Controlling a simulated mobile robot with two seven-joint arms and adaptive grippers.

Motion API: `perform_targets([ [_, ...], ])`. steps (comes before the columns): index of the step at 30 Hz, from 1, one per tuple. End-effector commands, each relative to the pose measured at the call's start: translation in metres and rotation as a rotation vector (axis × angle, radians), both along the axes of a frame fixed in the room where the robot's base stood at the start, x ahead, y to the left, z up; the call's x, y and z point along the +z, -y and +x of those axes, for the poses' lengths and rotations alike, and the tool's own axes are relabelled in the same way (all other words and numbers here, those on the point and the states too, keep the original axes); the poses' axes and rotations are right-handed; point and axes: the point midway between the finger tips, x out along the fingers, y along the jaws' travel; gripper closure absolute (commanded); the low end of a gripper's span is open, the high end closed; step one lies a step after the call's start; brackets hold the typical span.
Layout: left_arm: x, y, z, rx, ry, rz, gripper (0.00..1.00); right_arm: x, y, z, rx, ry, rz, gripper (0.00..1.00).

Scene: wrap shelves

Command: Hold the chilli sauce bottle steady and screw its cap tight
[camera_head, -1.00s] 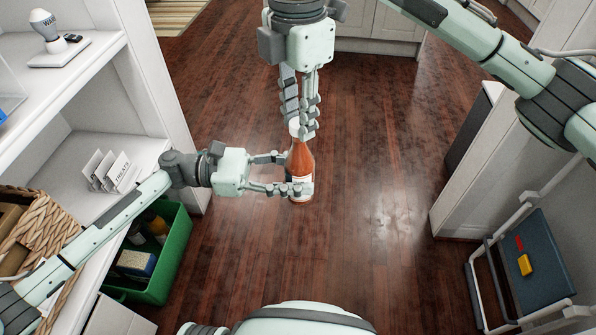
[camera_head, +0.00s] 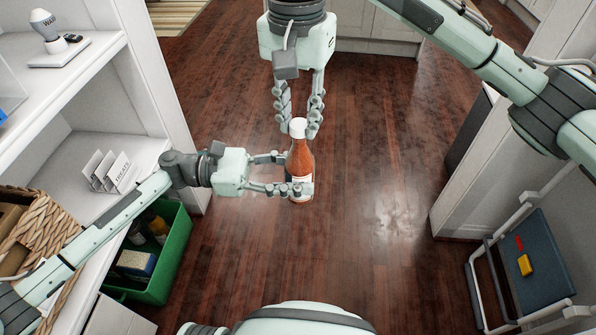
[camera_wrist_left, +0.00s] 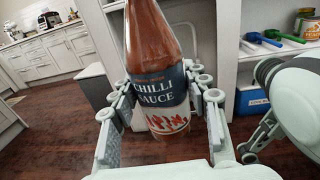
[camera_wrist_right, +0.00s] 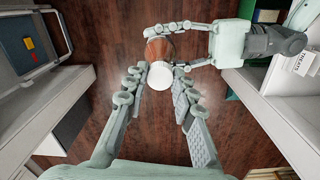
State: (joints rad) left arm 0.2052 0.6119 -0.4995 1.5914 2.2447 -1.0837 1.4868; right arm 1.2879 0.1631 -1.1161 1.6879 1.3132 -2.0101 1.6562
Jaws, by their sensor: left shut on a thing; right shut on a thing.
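The chilli sauce bottle (camera_head: 300,160) is upright in mid-air above the floor, with red-brown sauce and a white cap (camera_head: 298,126). My left gripper (camera_head: 299,175) is shut on the bottle's body from the left. In the left wrist view the fingers flank the "CHILLI SAUCE" label (camera_wrist_left: 158,92); the cap is out of that view. My right gripper (camera_head: 299,128) points down from above and is shut on the cap, a finger on either side. In the right wrist view the round cap top (camera_wrist_right: 160,76) shows between its fingertips. How tightly the cap sits cannot be seen.
White shelves (camera_head: 85,62) stand at the left with a card rack (camera_head: 108,171), a wicker basket (camera_head: 40,225) and a green crate (camera_head: 168,265). A blue-topped step stool (camera_head: 535,262) stands at the right. Floor around the bottle is clear.

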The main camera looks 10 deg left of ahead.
Motion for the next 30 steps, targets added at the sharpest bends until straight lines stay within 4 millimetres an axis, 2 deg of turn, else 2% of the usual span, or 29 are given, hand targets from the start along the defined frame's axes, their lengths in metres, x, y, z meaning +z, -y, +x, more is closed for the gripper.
perform_targets([
  [3, 0.001, 0.0, 0.0, -0.002, 0.002, -0.002, 1.0, 0.0, 0.0, 0.001, -0.279, 0.006, 0.0, 1.0],
  [7, 0.001, 0.0, 0.0, -0.002, 0.002, -0.002, 1.0, 0.0, 0.0, 0.001, -0.504, 0.008, 0.0, 1.0],
  [11, 0.001, 0.0, 0.0, -0.002, 0.002, -0.002, 1.0, 0.0, 0.0, 0.001, -0.489, 0.009, 0.0, 1.0],
  [12, 0.001, 0.0, 0.0, -0.002, 0.002, -0.002, 1.0, 0.0, 0.0, 0.001, -0.489, 0.009, 0.0, 0.72],
  [17, 0.001, 0.0, 0.0, -0.002, 0.002, -0.002, 1.0, 0.0, 0.0, 0.001, -0.487, 0.008, 0.0, 0.53],
  [26, 0.001, 0.0, 0.0, -0.001, 0.001, -0.002, 1.0, 0.0, 0.0, 0.0, -0.485, 0.008, 0.0, 0.51],
  [30, 0.002, 0.0, 0.0, -0.001, 0.001, -0.002, 1.0, 0.011, 0.0, 0.001, -0.485, 0.01, 0.001, 0.51],
])
